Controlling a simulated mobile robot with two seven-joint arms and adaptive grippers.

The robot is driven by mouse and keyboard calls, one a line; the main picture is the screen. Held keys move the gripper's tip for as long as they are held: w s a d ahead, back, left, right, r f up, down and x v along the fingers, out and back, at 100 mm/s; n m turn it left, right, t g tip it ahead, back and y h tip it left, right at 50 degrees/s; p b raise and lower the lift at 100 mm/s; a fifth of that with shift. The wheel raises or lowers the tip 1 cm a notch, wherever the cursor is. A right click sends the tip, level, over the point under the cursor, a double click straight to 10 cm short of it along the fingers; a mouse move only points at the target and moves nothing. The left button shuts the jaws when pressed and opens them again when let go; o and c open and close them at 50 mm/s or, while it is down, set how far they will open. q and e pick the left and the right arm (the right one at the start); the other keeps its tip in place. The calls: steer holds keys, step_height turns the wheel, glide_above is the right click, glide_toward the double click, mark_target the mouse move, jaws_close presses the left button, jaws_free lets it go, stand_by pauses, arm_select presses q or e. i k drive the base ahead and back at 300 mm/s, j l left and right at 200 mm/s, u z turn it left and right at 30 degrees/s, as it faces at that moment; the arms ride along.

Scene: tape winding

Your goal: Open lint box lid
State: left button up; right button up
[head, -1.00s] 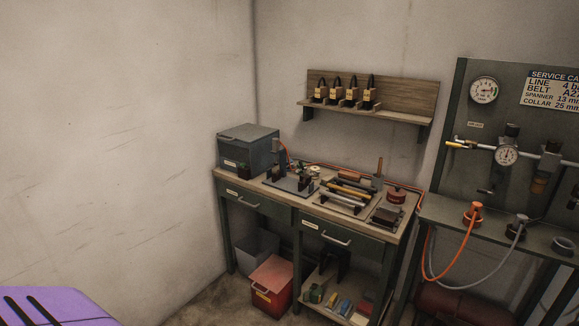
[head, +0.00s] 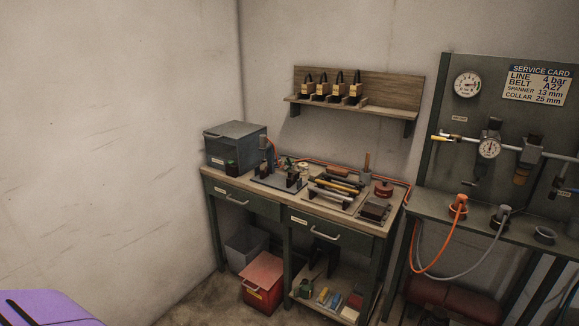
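No label that I can read marks a lint box. A red box (head: 262,297) with a lighter red top and a small yellow label stands on the floor under the bench; its top looks shut. A dark grey box (head: 228,157) stands on the left end of the bench, and its lid looks shut. I cannot tell which of the two is the lint box. Neither of my grippers is in view.
A grey open bin (head: 246,245) stands behind the red box. The bench (head: 246,186) holds tools and trays. A low shelf (head: 322,306) with small coloured items is right of the red box. A purple object (head: 40,309), partly cut off, is at bottom left.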

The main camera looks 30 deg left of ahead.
mark_target(235, 129)
steer(key=u, duration=1.55)
steer(key=i+j+z, duration=0.2)
steer(key=i, duration=0.45)
steer(key=i+j+z, duration=0.2)
steer(key=i+j, duration=0.25)
steer(key=i, duration=0.15)
steer(key=i+j+z, duration=0.25)
steer(key=i+j, duration=0.25)
steer(key=i, duration=0.1)
